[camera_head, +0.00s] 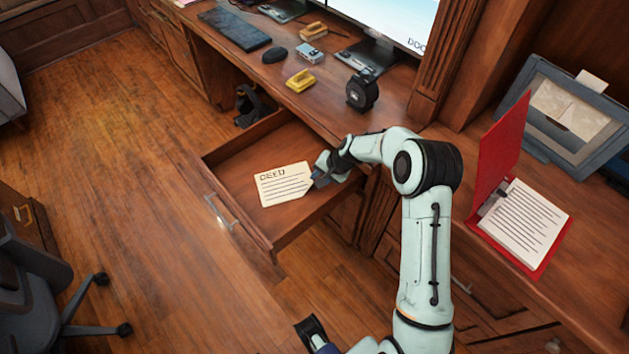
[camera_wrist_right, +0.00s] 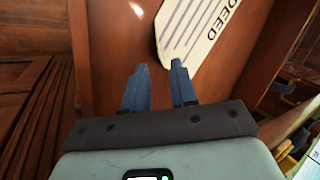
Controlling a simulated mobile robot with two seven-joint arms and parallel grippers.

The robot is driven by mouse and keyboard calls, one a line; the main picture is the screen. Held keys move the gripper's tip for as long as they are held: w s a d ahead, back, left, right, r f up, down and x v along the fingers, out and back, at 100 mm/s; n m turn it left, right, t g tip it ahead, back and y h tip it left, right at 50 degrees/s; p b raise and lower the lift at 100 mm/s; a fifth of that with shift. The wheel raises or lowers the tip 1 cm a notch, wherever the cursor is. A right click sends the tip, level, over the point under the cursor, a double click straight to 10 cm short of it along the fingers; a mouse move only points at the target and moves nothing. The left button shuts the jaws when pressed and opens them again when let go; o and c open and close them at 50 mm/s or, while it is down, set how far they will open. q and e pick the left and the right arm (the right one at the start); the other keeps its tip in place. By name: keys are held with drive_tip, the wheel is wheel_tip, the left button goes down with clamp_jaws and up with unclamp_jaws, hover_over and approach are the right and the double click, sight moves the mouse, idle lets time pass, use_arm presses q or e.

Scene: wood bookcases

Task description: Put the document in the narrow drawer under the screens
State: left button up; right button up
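The document (camera_head: 284,184), a cream sheet headed "DEED", lies inside the pulled-out wooden drawer (camera_head: 240,221) below the desk top. It also shows in the right wrist view (camera_wrist_right: 192,32). My right gripper (camera_head: 322,180) is at the sheet's right corner, over the drawer. In the right wrist view its two blue fingers (camera_wrist_right: 160,80) stand apart with a gap between them. The sheet lies beyond the tips, and one tip is close to its edge; I cannot tell whether they touch. Part of what may be my left gripper (camera_head: 312,333) shows at the bottom edge, its fingers unclear.
The desk above holds a keyboard (camera_head: 234,29), mouse (camera_head: 274,55), yellow stapler-like item (camera_head: 300,80), black tape dispenser (camera_head: 362,91) and screen (camera_head: 397,17). A red folder (camera_head: 502,147) with paper lies right. A chair (camera_head: 45,290) stands left. Floor left of the drawer is clear.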

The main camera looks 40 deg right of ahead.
drive_tip(key=v, duration=0.6)
drive_tip(key=shift+s, duration=0.1)
idle(0.4)
